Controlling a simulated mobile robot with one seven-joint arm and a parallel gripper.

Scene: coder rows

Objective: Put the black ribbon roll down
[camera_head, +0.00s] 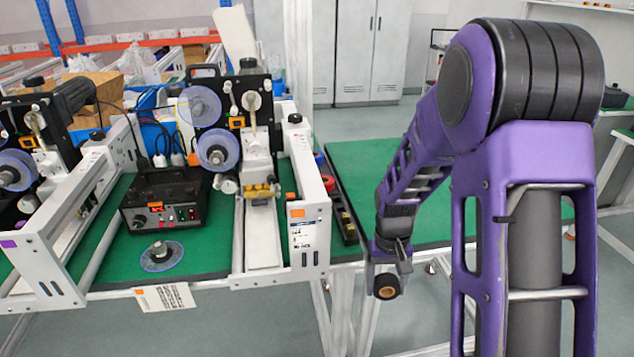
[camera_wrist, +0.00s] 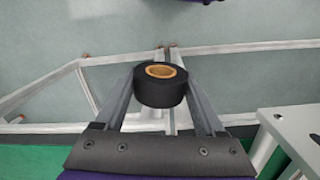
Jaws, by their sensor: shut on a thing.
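The black ribbon roll (camera_wrist: 160,90) has an orange-brown core and sits between the two fingers of my gripper (camera_wrist: 160,100) in the wrist view. My gripper is shut on it. In the head view the roll (camera_head: 386,291) hangs in front of the table's front edge, below the level of the green table top (camera_head: 350,165). In the wrist view, floor and white table legs lie beneath the roll, with a strip of green at the bottom left.
White coder machines (camera_head: 310,200) with ribbon reels stand on the left table. A black control box (camera_head: 163,200) and a flat clear reel (camera_head: 161,256) lie between them. A dark tray (camera_head: 343,207) with coloured items lies right of the near machine. Green surface right of it is bare.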

